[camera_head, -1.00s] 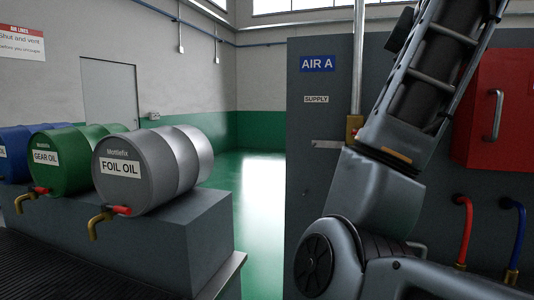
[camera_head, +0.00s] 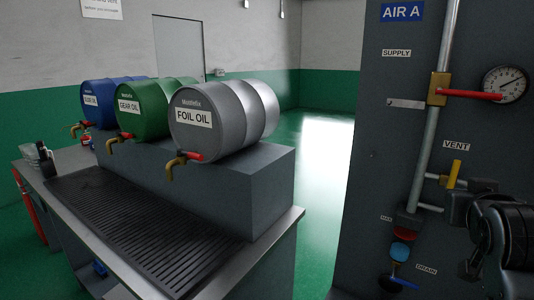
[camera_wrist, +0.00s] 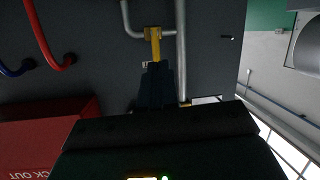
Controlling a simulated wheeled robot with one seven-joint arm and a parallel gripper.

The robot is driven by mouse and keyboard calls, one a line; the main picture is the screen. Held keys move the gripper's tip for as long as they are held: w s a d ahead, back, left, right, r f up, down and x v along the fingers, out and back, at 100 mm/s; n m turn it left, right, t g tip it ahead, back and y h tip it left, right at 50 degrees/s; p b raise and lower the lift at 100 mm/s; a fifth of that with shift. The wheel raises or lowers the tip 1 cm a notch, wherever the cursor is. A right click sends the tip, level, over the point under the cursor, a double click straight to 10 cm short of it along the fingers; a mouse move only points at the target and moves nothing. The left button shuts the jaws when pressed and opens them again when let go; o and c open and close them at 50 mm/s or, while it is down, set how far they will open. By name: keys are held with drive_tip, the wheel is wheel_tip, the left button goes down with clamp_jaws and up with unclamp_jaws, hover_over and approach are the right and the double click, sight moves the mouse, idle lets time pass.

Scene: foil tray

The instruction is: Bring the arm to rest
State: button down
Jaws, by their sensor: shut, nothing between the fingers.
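My gripper (camera_wrist: 155,66) shows in the wrist view as narrow dark fingers, shut and empty. In that view its tips are close to the yellow vent handle (camera_wrist: 153,42); whether they touch it I cannot tell. In the head view my arm's dark joints fill the lower right edge, just below and right of the yellow handle (camera_head: 453,174) under the VENT label. The fingers are not clear there.
The grey AIR A panel (camera_head: 365,200) stands at right, with a red supply lever (camera_head: 470,95) and a gauge (camera_head: 505,84). A drum bench (camera_head: 270,195) with a drip grate stands at left. Green floor (camera_head: 325,150) is open between them. A red box (camera_wrist: 50,140) shows in the wrist view.

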drive_tip(key=s+a+f+n+t+y, duration=0.1)
drive_tip(key=s+a+f+n+y, duration=0.2)
drive_tip(key=s+f, duration=0.65)
drive_tip(key=s+a+f+n+t+y, duration=0.15)
drive_tip(key=s+a+f, duration=0.35)
drive_tip(key=s+f, duration=0.5)
drive_tip(key=s+a+r+y, duration=0.1)
drive_tip(key=s+a, duration=0.2)
drive_tip(key=s, duration=0.9)
drive_tip(key=s+a+r+y, duration=0.1)
drive_tip(key=s+a+r, duration=0.1)
drive_tip(key=s, duration=1)
drive_tip(key=shift+s+a+g, duration=0.35)
drive_tip(key=shift+a+g, duration=0.1)
drive_tip(key=shift+a, duration=0.35)
